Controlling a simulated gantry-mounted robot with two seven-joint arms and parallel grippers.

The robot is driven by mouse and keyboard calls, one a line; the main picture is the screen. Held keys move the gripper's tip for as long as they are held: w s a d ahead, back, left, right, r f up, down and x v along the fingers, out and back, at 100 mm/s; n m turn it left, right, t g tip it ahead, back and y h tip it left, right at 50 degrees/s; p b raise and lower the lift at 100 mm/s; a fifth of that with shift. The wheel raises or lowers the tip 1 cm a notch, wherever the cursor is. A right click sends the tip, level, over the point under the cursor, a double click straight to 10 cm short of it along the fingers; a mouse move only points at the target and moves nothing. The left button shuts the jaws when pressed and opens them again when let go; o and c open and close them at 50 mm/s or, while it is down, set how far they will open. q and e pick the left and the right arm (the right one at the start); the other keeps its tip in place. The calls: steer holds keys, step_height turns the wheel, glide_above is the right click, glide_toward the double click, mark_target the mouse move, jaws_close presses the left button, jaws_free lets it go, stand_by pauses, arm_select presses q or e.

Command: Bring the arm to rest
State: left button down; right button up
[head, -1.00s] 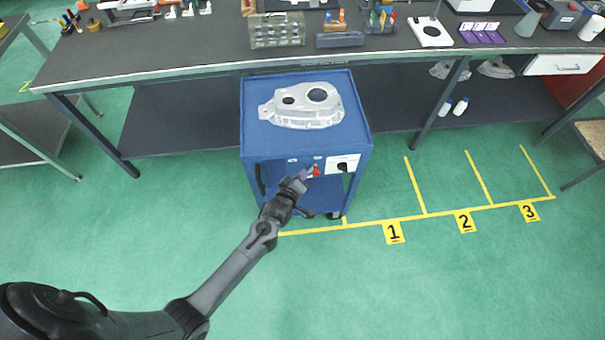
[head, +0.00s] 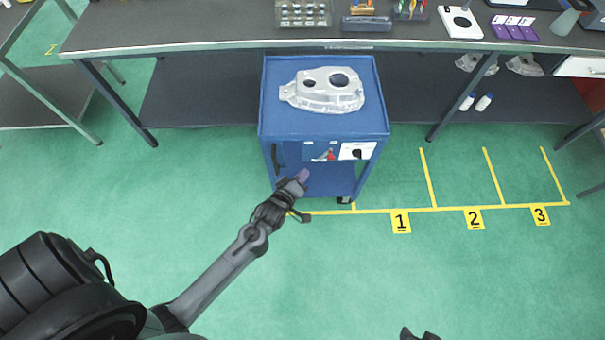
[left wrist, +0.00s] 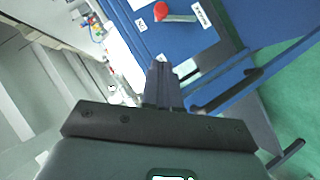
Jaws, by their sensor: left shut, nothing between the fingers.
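My left gripper (head: 303,176) is in front of the blue cart (head: 292,122). Its fingers are shut and empty, and they also show side by side in the left wrist view (left wrist: 162,78). In the left wrist view the blue side of the cart (left wrist: 222,62) lies beyond the fingertips. Nothing is in the grip. A small dark part at the bottom edge of the head view (head: 420,335) appears to belong to my right arm; its fingers cannot be made out.
A grey aluminium casting (head: 325,92) lies on the cart top. A small red item (head: 331,154) shows at the cart's front, beside a white label. The long workbench (head: 210,38) stands behind. Yellow-marked bays numbered 1 to 3 (head: 470,210) and open green floor lie to the right.

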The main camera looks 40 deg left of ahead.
arm_select(q)
steer(key=s+d+r+m+g+h, duration=0.1)
steer(key=s+r+m+g, duration=0.3)
steer(key=s, duration=0.3)
steer(key=s+d+r+m+g, duration=0.2)
steer(key=s+r+m+g, duration=0.1)
steer(key=s+m, duration=0.35)
steer(key=s+d+r+m+g+h, duration=0.1)
steer(key=s+r+m+g, duration=0.3)
steer(key=s, duration=0.3)
step_height(320, 180, up, 28)
steer(key=t+p, duration=0.1)
steer(key=p, duration=2.7)
steer(key=shift+s+f+m, duration=0.1)
steer(key=shift+m, duration=0.15)
